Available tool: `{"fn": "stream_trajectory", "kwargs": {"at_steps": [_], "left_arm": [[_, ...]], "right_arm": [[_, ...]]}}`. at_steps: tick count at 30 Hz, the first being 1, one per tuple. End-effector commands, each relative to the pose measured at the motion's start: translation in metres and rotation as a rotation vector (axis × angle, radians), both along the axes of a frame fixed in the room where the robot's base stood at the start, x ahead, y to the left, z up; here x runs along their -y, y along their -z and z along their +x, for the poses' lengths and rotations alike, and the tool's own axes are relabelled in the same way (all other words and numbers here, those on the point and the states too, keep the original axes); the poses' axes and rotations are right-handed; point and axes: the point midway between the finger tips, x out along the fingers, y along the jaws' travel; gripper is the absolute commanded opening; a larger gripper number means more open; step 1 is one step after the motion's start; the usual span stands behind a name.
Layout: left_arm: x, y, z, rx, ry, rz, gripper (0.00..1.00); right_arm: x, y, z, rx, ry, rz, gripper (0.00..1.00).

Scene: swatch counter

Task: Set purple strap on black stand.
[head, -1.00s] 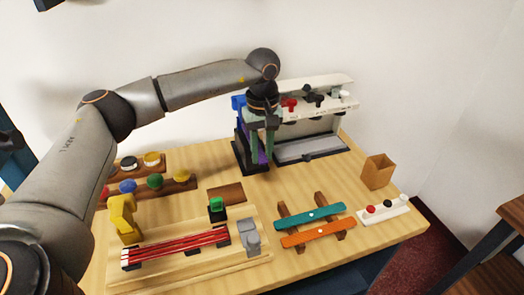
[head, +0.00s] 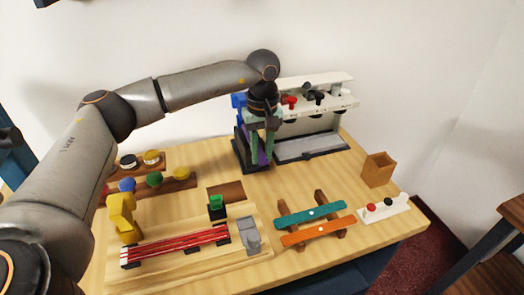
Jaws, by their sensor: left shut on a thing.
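My left gripper (head: 262,131) is at the back of the table, pointing down, shut on the purple strap (head: 262,156). Only a narrow part of the strap shows below and between the fingers. The black stand (head: 239,155) is right behind and beside the gripper, with a blue piece (head: 238,101) at its top. The gripper and arm hide much of the stand. I cannot tell whether the strap touches it. My right gripper is not in view.
A white rack (head: 318,105) with knobs stands right of the gripper. In front are a wooden board with red strips (head: 180,245), a teal strip (head: 310,215) and an orange strip (head: 318,231). A brown box (head: 377,170) stands at the right.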

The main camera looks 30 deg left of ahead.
Motion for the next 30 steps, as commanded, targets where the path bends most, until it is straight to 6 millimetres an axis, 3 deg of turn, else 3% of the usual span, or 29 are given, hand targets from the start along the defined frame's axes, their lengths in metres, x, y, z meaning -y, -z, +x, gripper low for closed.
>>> {"fn": "stream_trajectory", "kwargs": {"at_steps": [11,12,21,30], "left_arm": [[-0.0002,0.0051,0.0000,0.000,0.000,0.000,0.00],[-0.0001,0.0049,0.0000,0.000,0.000,0.000,0.32],[-0.0002,0.0046,0.0000,0.000,0.000,0.000,0.64],[-0.0002,0.0045,0.0000,0.000,0.000,0.000,0.64]], "right_arm": [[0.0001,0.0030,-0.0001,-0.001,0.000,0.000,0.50],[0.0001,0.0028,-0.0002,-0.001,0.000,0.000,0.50],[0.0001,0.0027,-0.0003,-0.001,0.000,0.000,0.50],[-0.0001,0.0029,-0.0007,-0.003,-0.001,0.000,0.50]]}}
